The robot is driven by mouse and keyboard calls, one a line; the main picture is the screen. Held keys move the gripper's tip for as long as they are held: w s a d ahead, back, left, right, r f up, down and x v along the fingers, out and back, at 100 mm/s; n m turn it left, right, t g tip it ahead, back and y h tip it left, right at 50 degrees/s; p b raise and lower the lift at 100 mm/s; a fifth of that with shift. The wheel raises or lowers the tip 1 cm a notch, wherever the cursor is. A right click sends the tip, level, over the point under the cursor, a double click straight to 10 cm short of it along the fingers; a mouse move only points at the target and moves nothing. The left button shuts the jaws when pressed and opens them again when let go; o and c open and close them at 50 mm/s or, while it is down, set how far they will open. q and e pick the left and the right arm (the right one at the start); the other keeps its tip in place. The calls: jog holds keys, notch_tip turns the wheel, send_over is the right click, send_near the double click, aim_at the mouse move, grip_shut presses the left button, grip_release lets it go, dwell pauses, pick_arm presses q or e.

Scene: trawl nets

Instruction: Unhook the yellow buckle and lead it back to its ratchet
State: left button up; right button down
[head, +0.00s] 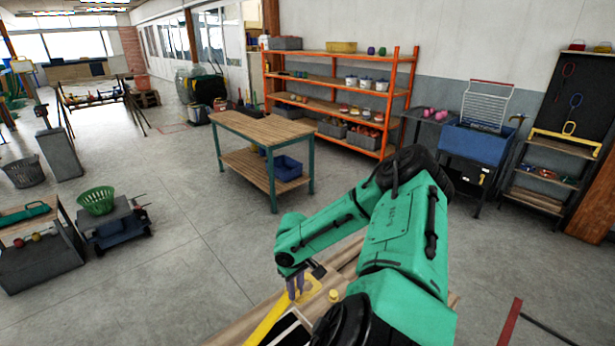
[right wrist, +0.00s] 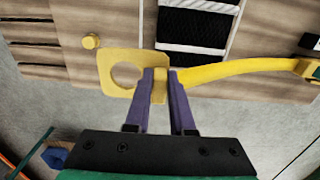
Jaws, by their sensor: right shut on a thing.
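The yellow buckle (right wrist: 108,58) is a flat plate with a round hole, seen in the right wrist view and partly in the head view (head: 311,289). My right gripper (right wrist: 160,75), with purple fingers, is shut on its narrow end; it also shows in the head view (head: 296,294). A yellow peg (right wrist: 91,41) stands left of the plate, outside the hole; it also shows in the head view (head: 335,296). A yellow strap (right wrist: 230,70) runs right from the buckle to a yellow piece, perhaps the ratchet (right wrist: 308,68), at the picture's right edge. My left gripper is out of view.
A black webbing panel with white bands (right wrist: 195,30) lies on the wooden slatted bench (right wrist: 265,45) beside the buckle. A wooden table (head: 262,128) and an orange shelf (head: 340,83) stand farther back. Open grey floor lies between.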

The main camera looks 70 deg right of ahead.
jog(key=w+a+b, duration=0.4)
jog(key=w+a, duration=0.1)
jog(key=a, duration=0.4)
jog(key=w+a+b, duration=0.4)
jog(key=a, duration=0.6)
jog(key=w+a+b, duration=0.5)
jog(key=a, duration=0.4)
notch_tip(320, 180, down, 14)
jog(key=b, duration=1.7)
jog(key=shift+s+r+b, duration=0.1)
jog(key=shift+s+b, duration=0.05)
jog(key=shift+b, duration=0.15)
notch_tip(320, 180, down, 3)
jog(key=shift+f, duration=0.15)
jog(key=shift+f+b, duration=0.35)
jog(key=shift+f, duration=0.3)
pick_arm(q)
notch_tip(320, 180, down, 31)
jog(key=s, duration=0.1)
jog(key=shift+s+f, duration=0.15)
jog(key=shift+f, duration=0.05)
pick_arm(e)
jog(key=c, duration=0.7)
grip_release()
